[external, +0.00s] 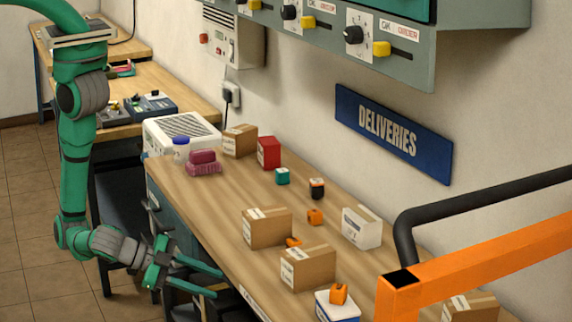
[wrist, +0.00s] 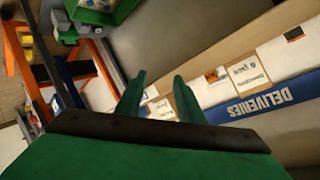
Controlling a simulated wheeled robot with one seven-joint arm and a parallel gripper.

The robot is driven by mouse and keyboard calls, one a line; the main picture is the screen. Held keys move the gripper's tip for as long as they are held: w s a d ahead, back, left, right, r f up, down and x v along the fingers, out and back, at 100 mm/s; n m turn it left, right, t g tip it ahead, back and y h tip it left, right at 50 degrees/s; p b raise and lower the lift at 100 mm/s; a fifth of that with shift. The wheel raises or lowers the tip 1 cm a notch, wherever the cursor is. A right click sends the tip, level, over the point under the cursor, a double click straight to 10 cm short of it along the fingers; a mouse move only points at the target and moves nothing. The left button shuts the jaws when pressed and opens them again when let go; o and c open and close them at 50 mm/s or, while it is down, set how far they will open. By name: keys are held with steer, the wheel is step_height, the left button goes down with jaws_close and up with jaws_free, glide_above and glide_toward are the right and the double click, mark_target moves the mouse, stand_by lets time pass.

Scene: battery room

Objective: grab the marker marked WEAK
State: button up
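No lettering reading WEAK is legible in either view, so I cannot tell which thing is the marker. Small orange pieces are on the delivery bench: one (external: 315,217) in the middle, one (external: 293,243) partly hidden behind a carton, and one (external: 339,293) on a white and blue box (external: 337,309). A small dark piece with an orange band (external: 317,188) and a teal cube (external: 282,176) stand farther back. My gripper (external: 218,283) is open and empty beside the bench's front edge. Its two separated fingers also show in the wrist view (wrist: 160,77).
Cartons (external: 267,228) and (external: 308,267), a white box (external: 361,227) and a red box (external: 268,153) crowd the wooden bench (external: 215,205). An orange frame with a black rail (external: 480,262) stands at the right. A blue DELIVERIES sign (external: 393,134) hangs behind.

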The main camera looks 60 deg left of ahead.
step_height(320, 180, up, 6)
steer(key=w+d+n+t+y, duration=0.2)
steer(key=n, duration=0.2)
steer(key=n+y, duration=0.3)
steer(key=n, duration=0.5)
glide_toward(288, 242)
steer(key=x, duration=0.3)
steer(key=shift+w+a, duration=0.1)
steer(key=shift+w, duration=0.15)
steer(key=shift+x, duration=3.15)
steer(key=shift+c, duration=0.3)
steer(key=c, duration=0.7)
